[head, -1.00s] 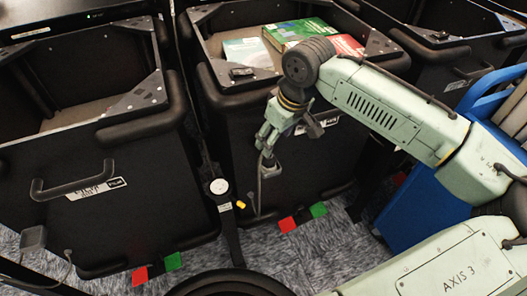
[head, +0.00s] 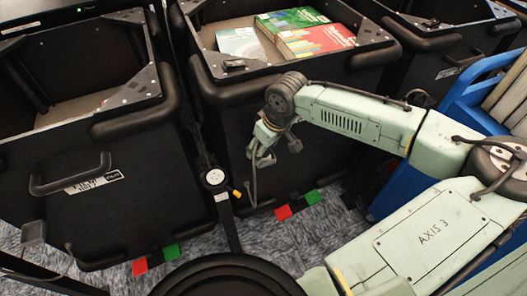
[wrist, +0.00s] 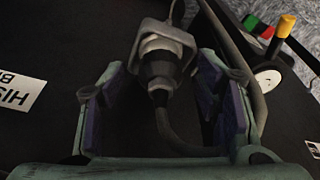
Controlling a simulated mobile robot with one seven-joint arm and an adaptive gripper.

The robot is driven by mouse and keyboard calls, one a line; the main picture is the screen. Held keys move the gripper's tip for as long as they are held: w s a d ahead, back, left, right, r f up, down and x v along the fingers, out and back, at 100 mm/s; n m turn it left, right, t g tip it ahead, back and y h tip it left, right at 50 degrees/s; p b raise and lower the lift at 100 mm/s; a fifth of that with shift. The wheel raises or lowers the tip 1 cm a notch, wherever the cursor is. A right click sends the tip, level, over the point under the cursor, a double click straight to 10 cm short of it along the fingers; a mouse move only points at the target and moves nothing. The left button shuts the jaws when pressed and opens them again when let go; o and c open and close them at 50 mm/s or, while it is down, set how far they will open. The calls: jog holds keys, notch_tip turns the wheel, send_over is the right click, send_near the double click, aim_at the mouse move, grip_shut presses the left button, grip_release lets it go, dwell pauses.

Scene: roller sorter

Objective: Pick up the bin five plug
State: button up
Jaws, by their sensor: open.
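The plug (wrist: 161,58) is a grey and black connector with a dark cable, seen in the wrist view at the front of a black bin. My gripper (wrist: 160,105) is open, with one finger on either side of the plug's lower end and cable. I see gaps between the plug and both fingers. In the head view my gripper (head: 262,158) is low in front of the middle black bin (head: 300,125); the plug is too small to make out there, and a cable (head: 253,187) hangs just below.
The middle bin holds several books (head: 300,30). Another black bin (head: 110,205) stands to the left. A post with a round white top (head: 215,177) and a yellow-tipped part (head: 237,193) stands close to my gripper. A blue cart (head: 395,195) is at the right. Red and green floor markers (head: 297,205) lie below.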

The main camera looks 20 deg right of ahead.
grip_shut()
dwell(0.7)
